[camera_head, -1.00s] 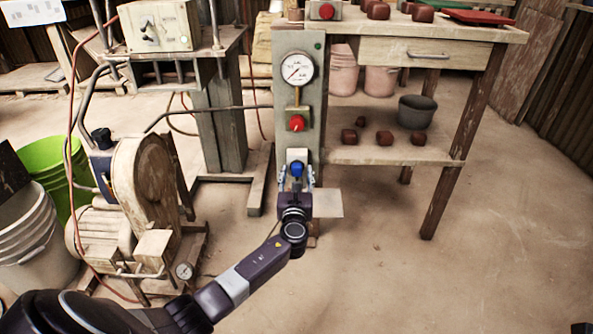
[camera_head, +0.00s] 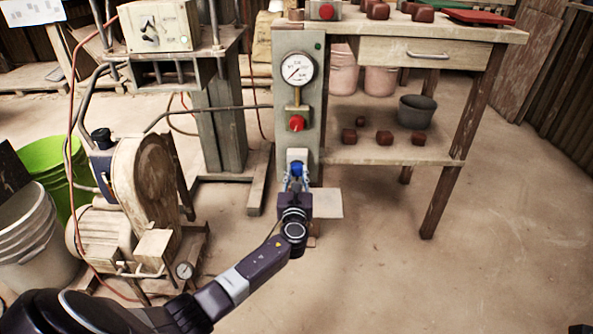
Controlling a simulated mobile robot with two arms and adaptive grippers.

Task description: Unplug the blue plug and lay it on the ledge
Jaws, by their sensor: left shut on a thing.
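The blue plug (camera_head: 297,169) is at the white socket box (camera_head: 297,154) low on the grey-green panel post (camera_head: 283,119). My left gripper (camera_head: 296,182) is in front of the post with its fingers closed around the plug. The gripper hides much of the plug, so I cannot tell whether it is still seated in the socket. The ledge (camera_head: 327,202) is a small pale plate at the foot of the post, just right of my gripper. Its left part is hidden by the gripper. My right gripper is out of view.
A red knob (camera_head: 296,123) and a pressure gauge (camera_head: 298,69) are on the post above the socket. A wooden workbench (camera_head: 395,155) with a grey bucket (camera_head: 417,111) stands right. A motor-driven pump (camera_head: 140,190) stands left. The floor at front right is clear.

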